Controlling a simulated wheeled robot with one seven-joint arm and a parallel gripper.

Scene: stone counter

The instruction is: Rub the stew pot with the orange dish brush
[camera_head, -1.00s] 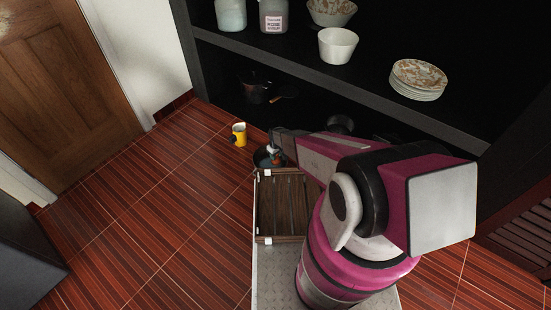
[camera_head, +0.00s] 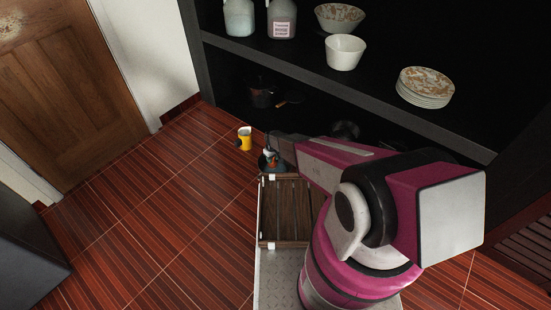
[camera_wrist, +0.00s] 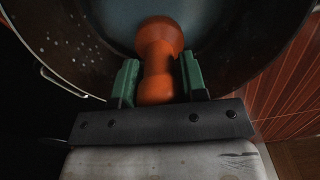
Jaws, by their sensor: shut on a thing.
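The orange dish brush (camera_wrist: 158,45) is held between the green fingers of my gripper (camera_wrist: 158,70) in the wrist view. Its round orange end points away over the stew pot; the bristles are not visible. The stew pot (camera_wrist: 75,45) is a large dark round vessel with a wire handle on the left and pale specks on its wall. In the head view my gripper (camera_head: 273,153) is at the small dark pot (camera_head: 265,165), beyond the tray. I cannot tell whether the brush touches the pot.
A slatted wooden tray (camera_head: 260,215) lies in front of the pot. A dark shelf (camera_head: 390,110) holds bowls, plates and bottles; another dark pot (camera_head: 262,92) sits underneath. Red striped floor (camera_head: 160,210) is open at left.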

